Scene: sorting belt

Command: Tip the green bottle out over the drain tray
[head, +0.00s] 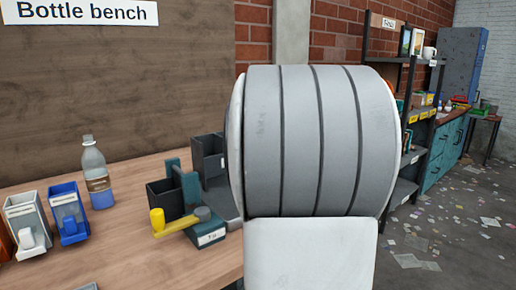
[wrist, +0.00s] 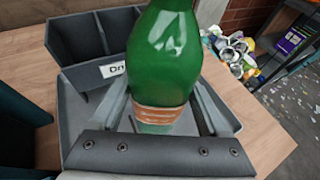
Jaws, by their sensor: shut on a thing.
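The green bottle (wrist: 165,55) with an orange-and-white label stands between the fingers of my gripper (wrist: 163,108) in the wrist view. The gripper is shut on its lower part. The bottle's top runs out of the frame, and I cannot tell how far it is tilted. A shallow grey tray (wrist: 72,112) lies behind and below the bottle, on the wooden bench. A partly covered label starting "Dr" sits on the divided grey holder at the tray's back.
On the bench in the head view are a clear bottle (head: 95,175), a blue dispenser (head: 69,214), a white dispenser (head: 28,226) and a teal device with a yellow handle (head: 170,224). Crumpled cans or litter (wrist: 235,50) lie beyond the bench's right edge.

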